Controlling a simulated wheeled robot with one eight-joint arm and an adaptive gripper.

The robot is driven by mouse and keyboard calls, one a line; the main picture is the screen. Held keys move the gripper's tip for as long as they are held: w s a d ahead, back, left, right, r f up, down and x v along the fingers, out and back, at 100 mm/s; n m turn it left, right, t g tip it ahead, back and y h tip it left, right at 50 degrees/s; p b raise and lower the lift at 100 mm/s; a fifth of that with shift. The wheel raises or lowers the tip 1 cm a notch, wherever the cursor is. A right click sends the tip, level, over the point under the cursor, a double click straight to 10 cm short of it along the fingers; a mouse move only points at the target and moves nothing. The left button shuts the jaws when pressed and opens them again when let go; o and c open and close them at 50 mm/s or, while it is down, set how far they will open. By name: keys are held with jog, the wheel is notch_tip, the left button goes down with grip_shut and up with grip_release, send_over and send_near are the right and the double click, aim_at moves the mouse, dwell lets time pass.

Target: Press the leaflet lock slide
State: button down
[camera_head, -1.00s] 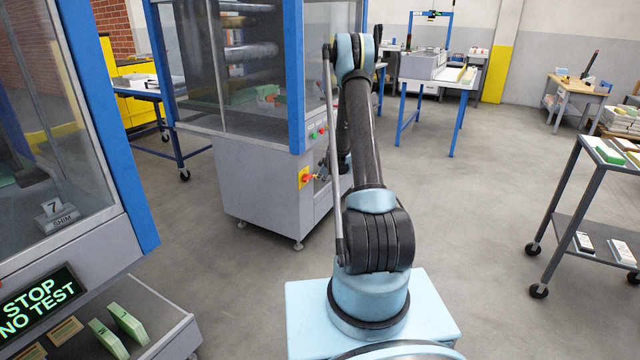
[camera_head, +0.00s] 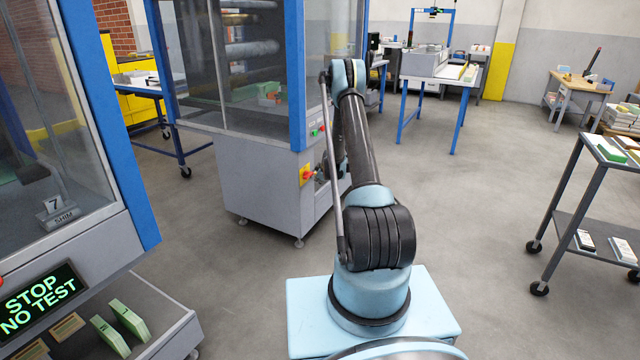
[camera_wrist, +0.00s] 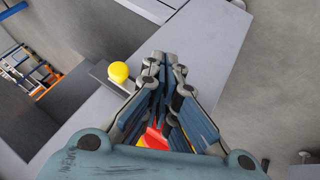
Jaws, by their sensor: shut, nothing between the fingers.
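In the wrist view a round yellow knob (camera_wrist: 118,72) sits on a dark plate at the edge of a recess in a grey panel (camera_wrist: 212,45). It may be the leaflet lock slide, but no label is readable. My gripper (camera_wrist: 165,62) is shut and empty, its fingertips just right of the knob with a small gap in the picture. Whether they touch the panel I cannot tell. In the head view my arm reaches to the blue-framed glazed machine (camera_head: 297,75), and my gripper is hidden behind the arm.
A red and yellow part (camera_wrist: 152,138) shows behind my fingers in the wrist view. The machine carries a red-on-yellow switch (camera_head: 306,174). A cabinet with a "STOP NO TEST" screen (camera_head: 42,303) stands at left, a shelf cart (camera_head: 575,190) at right. The floor between is clear.

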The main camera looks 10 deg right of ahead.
jog(key=shift+w+d+r, duration=0.1)
jog(key=shift+w+d, duration=0.15)
jog(key=shift+w, duration=0.35)
jog(key=shift+w+d+r, duration=0.1)
jog(key=shift+w+d, duration=0.15)
jog(key=shift+w, duration=0.3)
jog(key=w+d, duration=0.2)
jog(key=w, duration=0.1)
jog(key=shift+w+d, duration=0.15)
jog(key=shift+d, duration=0.05)
jog(key=s+r, duration=0.7)
jog(key=s, duration=0.2)
jog(key=shift+s, duration=0.35)
